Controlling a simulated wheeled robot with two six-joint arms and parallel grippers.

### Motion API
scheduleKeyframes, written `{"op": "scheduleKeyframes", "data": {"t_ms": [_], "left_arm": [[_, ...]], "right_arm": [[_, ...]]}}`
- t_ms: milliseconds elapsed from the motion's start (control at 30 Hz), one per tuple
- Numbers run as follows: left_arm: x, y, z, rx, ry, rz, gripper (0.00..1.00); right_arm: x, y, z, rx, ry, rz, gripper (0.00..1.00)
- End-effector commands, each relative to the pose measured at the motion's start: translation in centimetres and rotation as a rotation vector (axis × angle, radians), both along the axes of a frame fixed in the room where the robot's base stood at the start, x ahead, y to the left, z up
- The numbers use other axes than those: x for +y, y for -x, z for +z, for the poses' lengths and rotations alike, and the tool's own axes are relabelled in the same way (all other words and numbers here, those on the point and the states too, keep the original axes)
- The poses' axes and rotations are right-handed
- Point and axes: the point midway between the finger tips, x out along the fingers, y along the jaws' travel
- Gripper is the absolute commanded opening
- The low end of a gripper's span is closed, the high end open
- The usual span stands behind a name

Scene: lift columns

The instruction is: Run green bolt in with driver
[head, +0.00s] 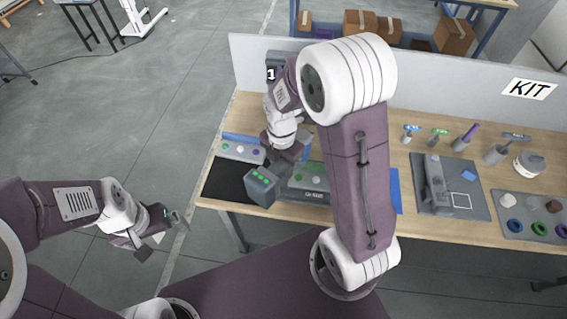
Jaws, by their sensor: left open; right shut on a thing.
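My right gripper (284,150) is at the left part of the table, shut on a dark grey driver. The driver's box-shaped end (262,187) has green dots and faces me. Its tip is hidden, so I cannot tell whether it touches a bolt. A grey unit labelled G-02 (312,196) lies just right of the driver. A small green spot, perhaps the green bolt (298,178), shows on it beside the driver. My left gripper (153,233) is open and empty, off the table over the floor at the left.
To the right are a grey tray (425,203), several coloured-handled tools, a cup (530,162) and a tray of coloured rings (513,227). A low panel (440,93) closes the back.

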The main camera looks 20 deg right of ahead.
Motion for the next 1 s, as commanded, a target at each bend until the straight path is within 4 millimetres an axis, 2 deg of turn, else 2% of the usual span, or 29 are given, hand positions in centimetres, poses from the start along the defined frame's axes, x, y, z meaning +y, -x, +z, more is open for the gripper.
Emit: {"op": "scheduleKeyframes", "data": {"t_ms": [267, 600, 767, 1000], "left_arm": [[0.0, 0.0, -1.7, 0.0, 0.0, 0.0, 1.0], [0.0, 0.0, -5.7, 0.0, 0.0, 0.0, 1.0], [0.0, 0.0, -6.1, 0.0, 0.0, 0.0, 1.0], [0.0, 0.0, -6.0, 0.0, 0.0, 0.0, 1.0]], "right_arm": [[0.0, 0.0, -1.7, -0.002, 0.001, 0.0, 0.0], [0.0, 0.0, -5.9, -0.002, 0.001, 0.0, 0.0], [0.0, 0.0, -6.8, -0.002, 0.001, 0.0, 0.0], [0.0, 0.0, -6.7, -0.003, 0.001, 0.0, 0.0]]}}
